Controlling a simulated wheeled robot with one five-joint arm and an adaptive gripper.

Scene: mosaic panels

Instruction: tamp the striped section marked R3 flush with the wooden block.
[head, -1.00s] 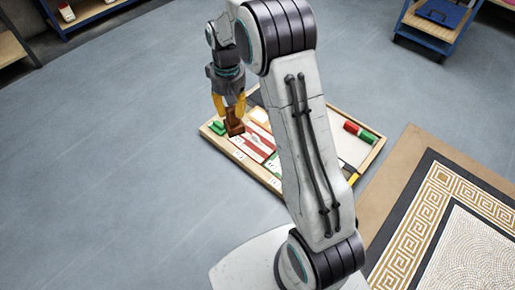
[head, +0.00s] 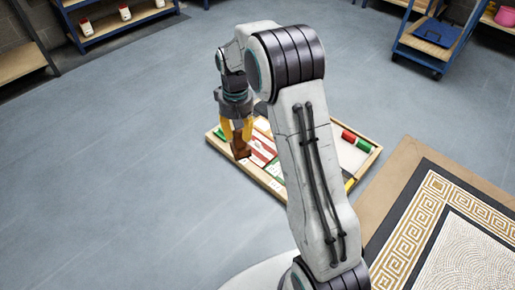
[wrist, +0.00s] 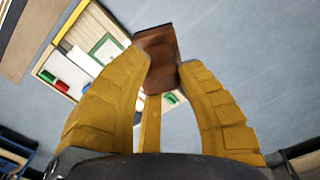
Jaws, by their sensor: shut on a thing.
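My gripper (head: 237,136) is shut on the brown wooden block (head: 240,149). The block hangs over the left part of a shallow wooden tray (head: 262,183) on the floor. Red-and-white striped pieces (head: 264,149) lie in the tray just right of the block; any R3 mark is too small to read. In the wrist view, the yellow fingers pinch the block (wrist: 158,57), which hides part of what lies beyond. I cannot tell whether the block touches anything below.
Green and red pieces (head: 350,137) lie in the tray's right part. My arm covers the tray's middle. A mosaic panel with a gold key border (head: 409,233) lies at the right. Shelves and a blue cart (head: 432,40) stand behind. The floor at left is clear.

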